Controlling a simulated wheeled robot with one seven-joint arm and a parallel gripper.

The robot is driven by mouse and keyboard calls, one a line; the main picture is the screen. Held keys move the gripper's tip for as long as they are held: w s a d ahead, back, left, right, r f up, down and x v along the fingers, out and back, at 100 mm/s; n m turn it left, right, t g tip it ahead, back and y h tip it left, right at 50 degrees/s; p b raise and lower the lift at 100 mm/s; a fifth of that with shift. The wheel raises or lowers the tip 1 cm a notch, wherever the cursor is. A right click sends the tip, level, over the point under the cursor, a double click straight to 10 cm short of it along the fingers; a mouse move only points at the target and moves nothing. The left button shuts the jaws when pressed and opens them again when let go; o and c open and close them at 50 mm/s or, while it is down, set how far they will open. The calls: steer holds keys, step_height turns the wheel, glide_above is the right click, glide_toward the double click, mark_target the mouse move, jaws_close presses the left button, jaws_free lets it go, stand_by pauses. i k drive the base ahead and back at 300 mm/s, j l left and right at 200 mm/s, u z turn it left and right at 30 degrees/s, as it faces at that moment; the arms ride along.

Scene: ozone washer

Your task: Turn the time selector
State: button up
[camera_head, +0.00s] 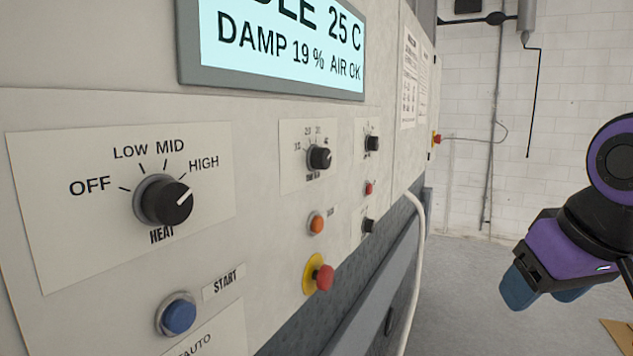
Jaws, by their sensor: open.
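The time selector (319,158) looks to be the small black knob on the white plate in the middle of the panel. Numbers are printed around it, too small to read surely, and the label under it is blurred. Its pale pointer mark seems to face the right. My gripper (544,291) hangs at the right of the view, well apart from the panel, with its blue fingers pointing down. It is open and holds nothing that I can see. One finger is partly hidden behind the gripper's body.
A larger HEAT knob (165,201) points to HIGH. A blue START button (178,315), an orange button (317,223) and a red emergency button (322,278) project from the panel. A pale hose (418,240) hangs beyond. Space between panel and gripper is clear.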

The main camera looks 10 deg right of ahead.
mark_target(319, 158)
steer(key=l+u, duration=0.3)
steer(key=u, duration=0.15)
steer(key=i+l+u, duration=0.1)
steer(key=l+u, duration=0.55)
steer(key=u, duration=0.2)
steer(key=k+l+z, duration=0.75)
steer(key=l+z, duration=0.25)
steer(key=l, duration=0.2)
